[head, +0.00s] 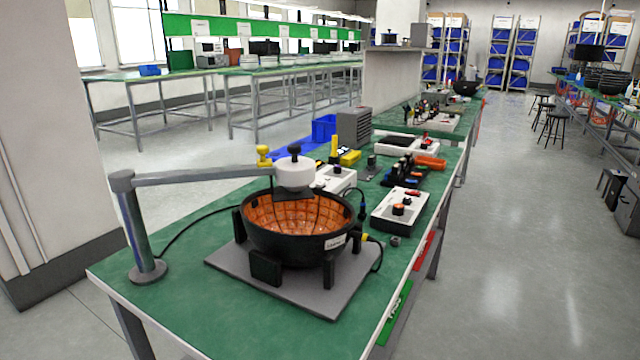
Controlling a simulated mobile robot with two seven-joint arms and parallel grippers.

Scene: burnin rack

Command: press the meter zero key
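A white box with a dark face, a black knob and a red part (404,207) lies at the right edge of the green bench. Another white box with a dark knob (337,179) stands behind the black bowl. I cannot tell which of these is the meter, and no zero key can be made out at this size. Neither of my grippers is in view.
A black bowl with an orange tiled inside (297,224) stands on a grey plate (225,256) at the near end of the bench (180,305). A grey post with a swing arm (215,175) reaches over it. Open floor (530,250) lies to the right.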

